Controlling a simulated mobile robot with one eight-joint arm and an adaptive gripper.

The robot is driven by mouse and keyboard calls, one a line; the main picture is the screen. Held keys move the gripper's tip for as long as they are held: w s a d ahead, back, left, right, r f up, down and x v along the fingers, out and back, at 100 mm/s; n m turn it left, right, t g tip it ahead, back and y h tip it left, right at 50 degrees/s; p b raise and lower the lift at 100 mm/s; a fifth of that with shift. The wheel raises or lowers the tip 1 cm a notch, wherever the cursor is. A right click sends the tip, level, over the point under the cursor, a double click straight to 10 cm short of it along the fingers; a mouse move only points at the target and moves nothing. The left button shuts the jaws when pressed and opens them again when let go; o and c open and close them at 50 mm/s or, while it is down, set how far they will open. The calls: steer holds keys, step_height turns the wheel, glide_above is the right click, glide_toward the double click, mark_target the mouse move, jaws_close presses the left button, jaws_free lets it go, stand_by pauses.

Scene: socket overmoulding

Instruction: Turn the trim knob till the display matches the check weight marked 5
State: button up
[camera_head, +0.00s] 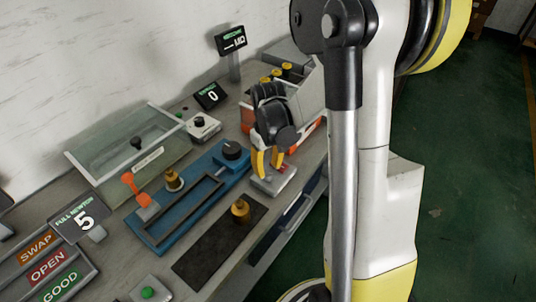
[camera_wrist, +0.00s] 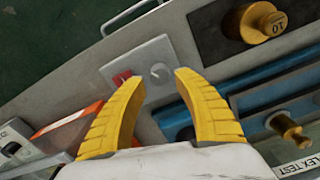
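My gripper (camera_wrist: 155,77) is open, its yellow fingers pointing down over a light grey plate (camera_wrist: 145,56). A small grey knob (camera_wrist: 160,73) on that plate shows between the fingertips; contact cannot be told. A red switch (camera_wrist: 122,79) sits beside it. In the head view my gripper (camera_head: 267,168) hides most of the plate. A black display (camera_head: 210,96) reads 0. A larger sign (camera_head: 80,217) reads 5. A brass weight (camera_head: 240,210) stands on the dark mat, marked 10 in the wrist view (camera_wrist: 262,22).
The blue fixture (camera_head: 150,228) carries a black knob (camera_head: 232,150) and an orange lever (camera_head: 129,181). A white box with a dark knob (camera_head: 200,126) stands behind. A glass-lidded case (camera_head: 100,147) is at left. An orange-edged bin (camera_head: 307,95) holds brass pieces close behind my gripper.

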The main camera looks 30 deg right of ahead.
mark_target(267, 174)
step_height(267, 174, up, 9)
stand_by(0.5)
steer(key=s+a+r+m+t, duration=0.1)
steer(key=s+a+r+t, duration=0.6)
steer(key=s+a, duration=0.3)
steer(key=a, duration=0.3)
steer(key=shift+s+a+r, duration=0.25)
steer(key=shift+s+r, duration=0.15)
steer(key=shift+d, duration=0.1)
stand_by(2.1)
